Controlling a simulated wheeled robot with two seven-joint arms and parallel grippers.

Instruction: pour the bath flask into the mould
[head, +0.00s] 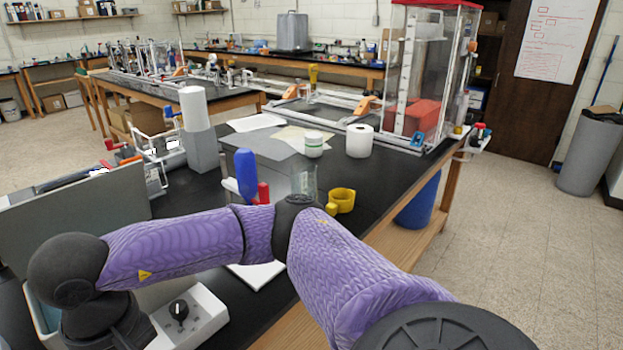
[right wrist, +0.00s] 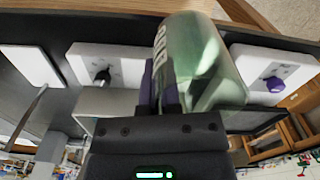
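In the right wrist view, a pale green, see-through glass flask (right wrist: 208,65) with white markings fills the upper middle, very close to my right gripper (right wrist: 162,88). The purple fingers are close together at the flask's left side and appear shut on its edge. The flask looks tilted in this view; its contents cannot be made out. In the head view my purple right arm crosses the foreground to the lower left, and its gripper and the flask are out of sight. My left gripper is in neither view. I cannot tell for certain which thing is the mould.
A clear beaker (head: 306,178), yellow holder (head: 342,199) and blue bottle (head: 246,173) stand behind my arm. A white knobbed unit (head: 192,314) is at lower left, near a grey panel (head: 80,215). A white roll (head: 359,141) and jar (head: 314,145) stand farther back.

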